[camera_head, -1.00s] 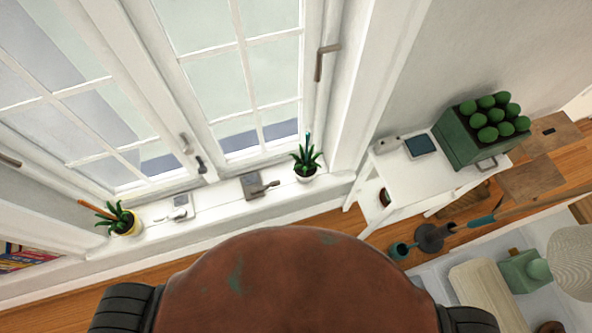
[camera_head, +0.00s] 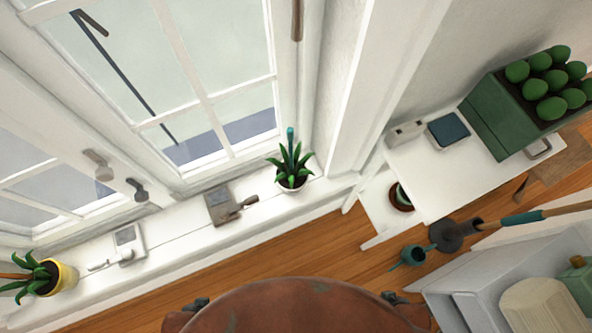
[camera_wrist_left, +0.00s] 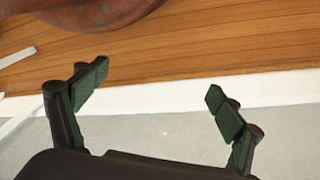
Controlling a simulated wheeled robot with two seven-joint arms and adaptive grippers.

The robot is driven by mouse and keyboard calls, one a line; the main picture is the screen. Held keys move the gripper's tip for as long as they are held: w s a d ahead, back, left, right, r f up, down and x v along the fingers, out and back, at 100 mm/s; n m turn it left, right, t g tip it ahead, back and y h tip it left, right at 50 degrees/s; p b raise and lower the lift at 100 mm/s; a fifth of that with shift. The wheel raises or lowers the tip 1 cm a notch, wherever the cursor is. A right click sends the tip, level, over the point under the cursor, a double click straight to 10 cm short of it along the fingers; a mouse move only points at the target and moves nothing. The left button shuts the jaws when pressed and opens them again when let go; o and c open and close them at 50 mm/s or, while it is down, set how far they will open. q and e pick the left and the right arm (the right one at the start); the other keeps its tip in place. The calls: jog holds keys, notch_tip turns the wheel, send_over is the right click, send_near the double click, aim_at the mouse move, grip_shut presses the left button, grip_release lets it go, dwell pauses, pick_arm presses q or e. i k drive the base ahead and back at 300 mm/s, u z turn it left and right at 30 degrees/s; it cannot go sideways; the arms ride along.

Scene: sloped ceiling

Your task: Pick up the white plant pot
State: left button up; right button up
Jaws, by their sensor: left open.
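The white plant pot (camera_head: 291,184) holds a green spiky plant (camera_head: 291,165) and stands upright on the white windowsill, near the right end of the window. A teal-tipped stick rises from it. A yellow pot (camera_head: 62,277) with a similar plant stands at the far left of the sill. My left gripper (camera_wrist_left: 155,95) shows in the left wrist view with its fingers wide apart and nothing between them, above the floor near a white skirting edge. No plant pot shows in that view. My right gripper is not in view.
A grey device (camera_head: 219,204) with a brown-handled tool and a white device (camera_head: 128,243) lie on the windowsill (camera_head: 185,228). A white table (camera_head: 430,180) with a green crate (camera_head: 490,122) stands at right. A teal watering can (camera_head: 411,256) is on the wooden floor.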

aim_at(292, 183)
jog(key=z, duration=1.65)
jog(key=k, duration=0.75)
jog(key=u, duration=1.75)
